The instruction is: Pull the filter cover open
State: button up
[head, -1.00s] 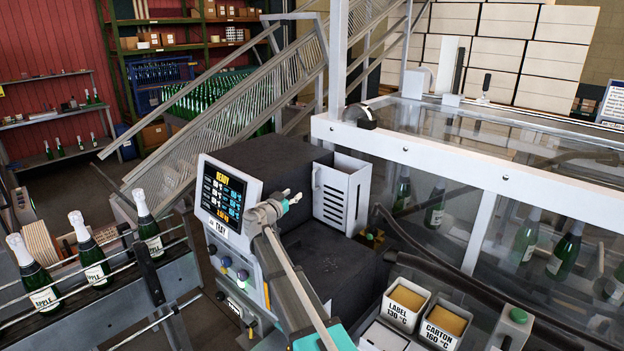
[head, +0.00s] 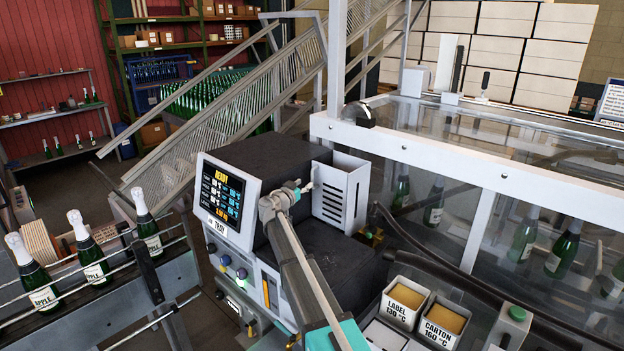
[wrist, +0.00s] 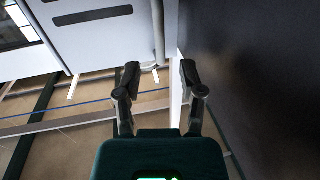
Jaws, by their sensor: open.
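The filter cover (head: 341,198) is a white panel with dark slots on the right side of the dark machine. It stands upright. In the wrist view the slotted panel (wrist: 92,28) fills the upper left, with a white upright bar (wrist: 158,32) along its right edge that looks like a handle. My gripper (head: 308,187) is beside the left edge of the cover, its fingertips close to it. In the wrist view my gripper (wrist: 160,74) is open, fingers apart and just short of the bar's lower end. I cannot tell whether either finger touches it.
The dark machine body (wrist: 260,80) rises close on the right in the wrist view. A control screen (head: 221,194) faces left on the machine. Two glue tanks (head: 424,313) stand at the lower right, near a dark hose (head: 425,250). Bottles (head: 90,255) stand on the left conveyor.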

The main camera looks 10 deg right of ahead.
aim_at(312, 178)
jog(key=x, duration=0.6)
jog(key=shift+w+d, duration=0.2)
grip_shut()
